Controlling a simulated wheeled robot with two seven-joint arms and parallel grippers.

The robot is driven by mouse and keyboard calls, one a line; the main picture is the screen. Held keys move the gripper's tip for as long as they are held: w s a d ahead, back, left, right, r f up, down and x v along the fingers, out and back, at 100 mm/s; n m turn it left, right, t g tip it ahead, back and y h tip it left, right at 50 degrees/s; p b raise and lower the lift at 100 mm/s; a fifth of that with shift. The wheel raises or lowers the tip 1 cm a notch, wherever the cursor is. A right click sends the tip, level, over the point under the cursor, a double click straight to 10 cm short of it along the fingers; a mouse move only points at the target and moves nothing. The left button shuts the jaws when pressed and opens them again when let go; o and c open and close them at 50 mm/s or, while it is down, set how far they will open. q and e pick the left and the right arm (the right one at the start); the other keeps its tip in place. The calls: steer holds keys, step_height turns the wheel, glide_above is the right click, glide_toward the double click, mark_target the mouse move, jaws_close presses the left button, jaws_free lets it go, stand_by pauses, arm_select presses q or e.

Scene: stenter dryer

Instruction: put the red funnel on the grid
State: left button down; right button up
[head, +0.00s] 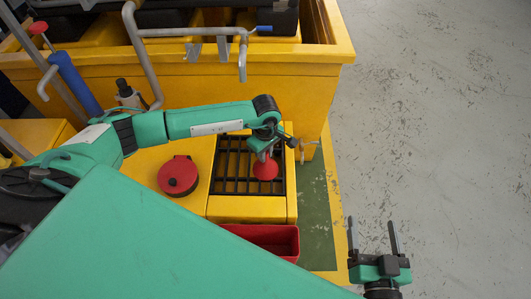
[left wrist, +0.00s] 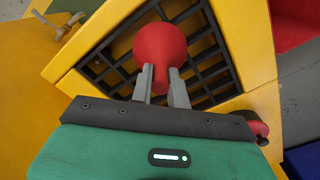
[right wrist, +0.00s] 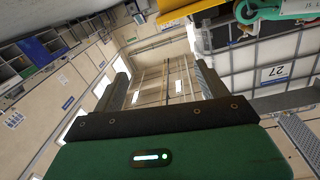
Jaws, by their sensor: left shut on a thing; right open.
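The red funnel (head: 265,169) is over the black grid (head: 232,186) in the head view, at the grid's right part. My left gripper (head: 264,154) is shut on the funnel. In the left wrist view the funnel (left wrist: 160,45) sits between the fingertips (left wrist: 160,76), its wide round end facing the camera. The grid (left wrist: 205,55) lies behind it. I cannot tell whether the funnel touches the grid. My right gripper (head: 375,240) is open and empty, over the floor at the lower right. In the right wrist view nothing is between its fingers (right wrist: 160,85).
A round red lid-like object (head: 178,176) lies on the yellow surface left of the grid. A red bin (head: 268,239) is in front of the grid. A yellow machine wall (head: 200,85) with grey pipes stands behind. Open grey floor (head: 430,120) lies to the right.

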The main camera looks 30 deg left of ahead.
arm_select(q)
steer(key=shift+f, duration=0.15)
steer(key=c, duration=1.3)
jaws_free()
steer(key=shift+c, duration=0.2)
arm_select(e)
steer(key=shift+w+d+r+t, duration=0.15)
steer(key=shift+w+r+t, duration=0.15)
steer(key=shift+r, duration=0.35)
